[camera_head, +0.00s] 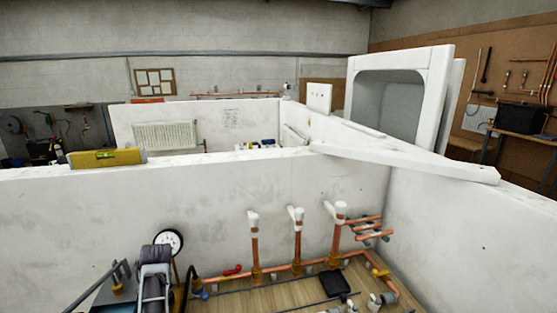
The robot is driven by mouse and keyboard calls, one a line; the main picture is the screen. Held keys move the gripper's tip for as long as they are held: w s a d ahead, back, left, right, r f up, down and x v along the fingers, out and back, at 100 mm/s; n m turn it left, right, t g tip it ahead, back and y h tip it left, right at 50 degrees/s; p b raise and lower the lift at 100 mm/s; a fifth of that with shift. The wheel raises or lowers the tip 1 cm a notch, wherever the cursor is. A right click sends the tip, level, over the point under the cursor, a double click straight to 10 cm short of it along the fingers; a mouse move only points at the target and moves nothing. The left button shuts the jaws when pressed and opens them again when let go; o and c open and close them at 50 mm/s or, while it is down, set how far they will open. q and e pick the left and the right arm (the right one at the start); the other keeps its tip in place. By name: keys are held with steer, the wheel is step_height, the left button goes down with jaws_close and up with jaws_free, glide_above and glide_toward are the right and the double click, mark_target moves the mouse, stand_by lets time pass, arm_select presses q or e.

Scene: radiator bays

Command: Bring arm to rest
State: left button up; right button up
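A dark grey jointed shape (155,272) with a paler top stands at the lower left edge of the picture, in front of the round gauge. It looks like my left gripper, but I cannot be sure, and I cannot tell whether its fingers are apart or hold anything. The arm behind it is not clearly seen. My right gripper and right arm are not in view.
Low white walls enclose a bay with copper pipes (254,244) and a white gauge (169,241). A black box (335,283) lies on its wooden floor. A yellow level (106,158) and a white bar (405,162) lie on the wall tops.

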arm_select(q)
steer(key=s+d+f+m, duration=0.1)
steer(key=s, duration=0.2)
steer(key=s+d+f+m, duration=0.1)
steer(key=s+m, duration=0.1)
steer(key=s, duration=0.2)
steer(key=s+d+f+m, duration=0.1)
steer(key=s+d, duration=0.1)
steer(key=s, duration=0.1)
steer(key=shift+s+m+t+h, duration=0.2)
steer(key=shift+m+t+h, duration=0.1)
steer(key=shift+t, duration=0.1)
steer(key=shift+s+d+m+h, duration=1.9)
steer(key=shift+s+d+m, duration=1.8)
steer(key=shift+s+d, duration=4.3)
steer(key=s+a+f+g+b, duration=0.1)
steer(key=s+f, duration=0.1)
steer(key=f, duration=1.5)
steer(key=s+a+f+b, duration=0.1)
steer(key=s+f, duration=0.1)
steer(key=f, duration=1.6)
steer(key=s+a+f+b, duration=0.1)
steer(key=s+f, duration=0.9)
steer(key=s, duration=0.1)
steer(key=s+a+f+g+b, duration=0.1)
steer(key=s+a+f, duration=0.1)
steer(key=s+f, duration=0.9)
steer(key=shift+s+a+f+g, duration=0.2)
steer(key=shift+a+g, duration=0.05)
steer(key=shift+g, duration=0.05)
